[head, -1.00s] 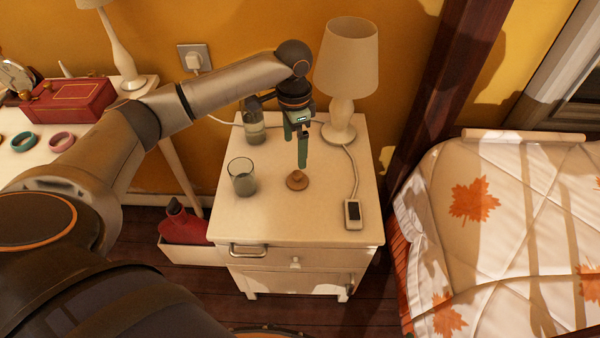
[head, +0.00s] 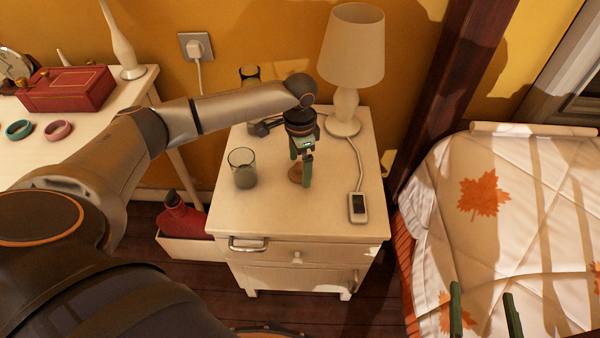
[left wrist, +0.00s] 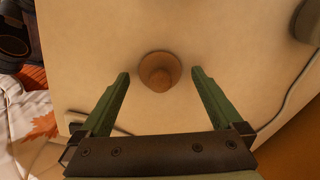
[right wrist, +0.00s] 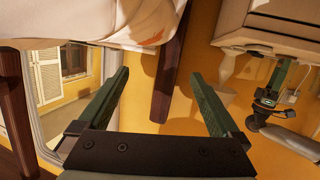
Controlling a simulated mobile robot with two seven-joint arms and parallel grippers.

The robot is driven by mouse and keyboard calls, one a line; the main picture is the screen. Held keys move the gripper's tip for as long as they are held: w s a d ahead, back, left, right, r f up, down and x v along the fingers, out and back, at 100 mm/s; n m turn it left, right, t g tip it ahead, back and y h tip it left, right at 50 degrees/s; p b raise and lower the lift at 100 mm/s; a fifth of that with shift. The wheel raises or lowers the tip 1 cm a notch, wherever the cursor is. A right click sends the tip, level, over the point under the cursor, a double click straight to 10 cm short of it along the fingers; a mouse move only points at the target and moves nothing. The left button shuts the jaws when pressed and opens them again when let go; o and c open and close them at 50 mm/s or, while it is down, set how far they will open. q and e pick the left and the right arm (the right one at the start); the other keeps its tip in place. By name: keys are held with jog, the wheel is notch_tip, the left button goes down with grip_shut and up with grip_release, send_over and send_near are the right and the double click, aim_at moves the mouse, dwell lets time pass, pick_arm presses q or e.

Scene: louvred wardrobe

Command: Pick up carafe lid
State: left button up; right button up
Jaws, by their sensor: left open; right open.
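The carafe lid (head: 295,174), a small round brown piece with a raised knob, lies on the white nightstand (head: 235,212). In the left wrist view the lid (left wrist: 159,72) sits centred just ahead of the fingertips, with clear gaps on both sides. My left gripper (head: 300,169) is open and empty, low over the nightstand; its fingers partly cover the lid in the head view. The carafe (head: 250,73) stands behind my left arm, mostly hidden. My right gripper (head: 482,290) is open and empty in front of the bed, far from the lid.
A glass tumbler (head: 242,170) stands left of the lid. The nightstand's front is clear. The bed (head: 480,200) is to the right.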

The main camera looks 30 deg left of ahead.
pick_arm(q)
jog(key=shift+f, duration=0.25)
jog(key=c, duration=1.3)
